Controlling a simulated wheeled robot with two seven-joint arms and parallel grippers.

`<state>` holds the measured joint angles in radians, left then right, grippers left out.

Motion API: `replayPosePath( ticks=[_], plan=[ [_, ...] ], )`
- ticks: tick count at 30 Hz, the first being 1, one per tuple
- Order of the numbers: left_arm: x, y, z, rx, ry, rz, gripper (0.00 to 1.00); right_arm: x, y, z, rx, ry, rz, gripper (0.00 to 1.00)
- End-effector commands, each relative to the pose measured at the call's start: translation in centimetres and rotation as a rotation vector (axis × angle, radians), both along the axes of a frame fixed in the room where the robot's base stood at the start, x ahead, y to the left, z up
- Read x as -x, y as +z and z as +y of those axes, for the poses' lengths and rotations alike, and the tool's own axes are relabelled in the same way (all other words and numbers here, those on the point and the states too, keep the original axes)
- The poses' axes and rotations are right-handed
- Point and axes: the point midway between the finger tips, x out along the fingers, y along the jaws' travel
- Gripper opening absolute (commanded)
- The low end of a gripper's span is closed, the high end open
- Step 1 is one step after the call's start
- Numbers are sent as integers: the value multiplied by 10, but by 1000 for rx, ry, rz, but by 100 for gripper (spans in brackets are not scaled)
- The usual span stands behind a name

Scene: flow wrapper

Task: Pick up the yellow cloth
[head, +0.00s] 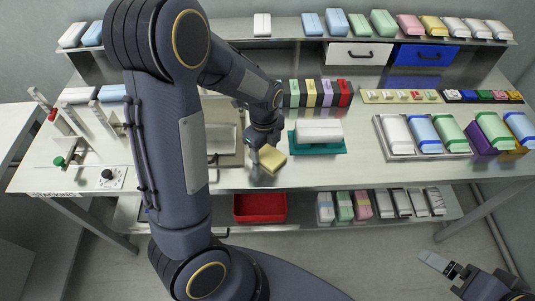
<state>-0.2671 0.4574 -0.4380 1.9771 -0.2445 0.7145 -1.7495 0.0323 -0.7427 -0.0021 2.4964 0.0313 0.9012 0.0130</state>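The yellow cloth (272,160), a small folded pale-yellow block, is near the front edge of the worktop, left of the green tray. My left gripper (258,156) comes down from above and is right at the cloth. One finger shows at the cloth's left side, and the gripper covers part of its back. I cannot tell whether the fingers are closed on it or only beside it. My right gripper (436,263) is low at the bottom right, in front of the bench and far from the cloth. Whether its fingers are apart cannot be made out.
A green tray (340,147) with a white pack stands right of the cloth. A metal tray (379,128) of coloured packs is farther right. A red bin (260,208) sits on the lower shelf. Upright posts (104,122) and a knob (107,174) are at left.

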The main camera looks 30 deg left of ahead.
Motion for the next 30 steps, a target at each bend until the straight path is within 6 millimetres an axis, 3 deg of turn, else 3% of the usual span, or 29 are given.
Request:
replayPosePath(
  ticks=[1,3,13,20,23,28,30],
  plan=[
    [0,0,0,0,0,0,44,0,0,0,0,0,0,100],
    [0,0,0,0,0,0,35,0,0,0,0,0,0,100],
    [0,4,0,0,0,-2,34,0,0,0,0,0,0,100],
    [-1,31,0,2,0,-6,34,0,3,0,0,0,0,100],
    [13,49,-2,5,-2,-7,34,0,3,0,0,0,0,100],
    [48,92,-3,5,-1,-10,34,0,5,0,0,0,0,100],
    [67,99,-4,5,-2,-6,34,0,3,0,0,0,0,100]
  ],
)
